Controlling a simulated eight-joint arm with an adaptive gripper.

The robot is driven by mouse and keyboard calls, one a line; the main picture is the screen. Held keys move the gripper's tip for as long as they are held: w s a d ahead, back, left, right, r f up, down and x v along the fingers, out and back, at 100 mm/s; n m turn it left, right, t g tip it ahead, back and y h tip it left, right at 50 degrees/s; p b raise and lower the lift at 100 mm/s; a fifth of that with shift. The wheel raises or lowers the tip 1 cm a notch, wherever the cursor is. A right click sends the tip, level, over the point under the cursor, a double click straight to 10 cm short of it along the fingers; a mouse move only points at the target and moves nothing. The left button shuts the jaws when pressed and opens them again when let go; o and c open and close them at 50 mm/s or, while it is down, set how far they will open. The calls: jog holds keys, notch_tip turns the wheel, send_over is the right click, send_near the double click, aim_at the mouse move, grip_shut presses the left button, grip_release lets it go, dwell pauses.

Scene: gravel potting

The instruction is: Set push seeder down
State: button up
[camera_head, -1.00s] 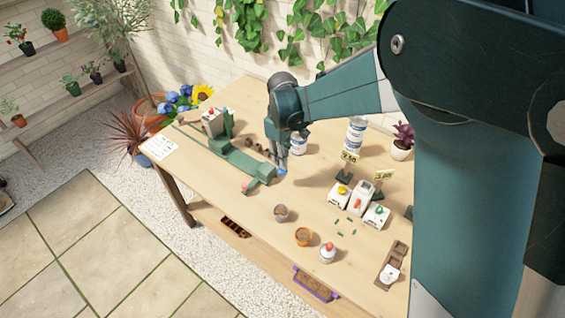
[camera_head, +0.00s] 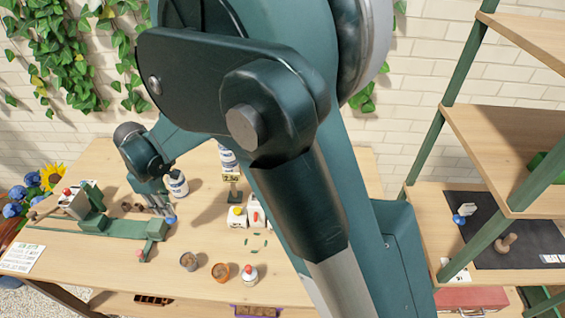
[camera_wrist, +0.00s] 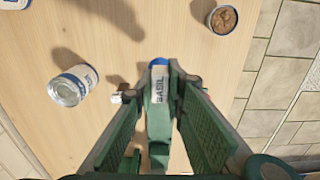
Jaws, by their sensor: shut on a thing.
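My gripper (camera_head: 160,204) is over the left part of the wooden table, beside the near end of a long green fixture (camera_head: 125,228). In the wrist view its fingers (camera_wrist: 161,88) are shut on a slim piece with a white BASIL label and a blue tip, which I take to be the push seeder (camera_wrist: 158,84). The blue tip also shows below the fingers in the head view (camera_head: 171,220). The fingers hide part of the seeder. I cannot tell how far its tip is above the table.
Brown-filled cups (camera_head: 189,261), an orange pot (camera_head: 221,272) and a white bottle (camera_head: 249,275) stand toward the table's front. At right, a dark mat (camera_head: 520,235) on a bench carries a blue-ended item (camera_head: 460,218) and a wooden piece (camera_head: 506,243).

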notch_tip(320, 180, up, 11)
jog(key=w+d, duration=0.8)
jog(key=w, duration=0.5)
jog(key=w+d, duration=0.9)
jog(key=w, duration=0.3)
jog(key=w+d, duration=0.9)
jog(key=d, duration=0.5)
jog(key=w+d, duration=1)
jog(key=d, duration=0.4)
notch_tip(320, 180, down, 11)
jog(key=shift+p, duration=0.3)
jog(key=shift+f, duration=0.2)
notch_tip(320, 180, down, 6)
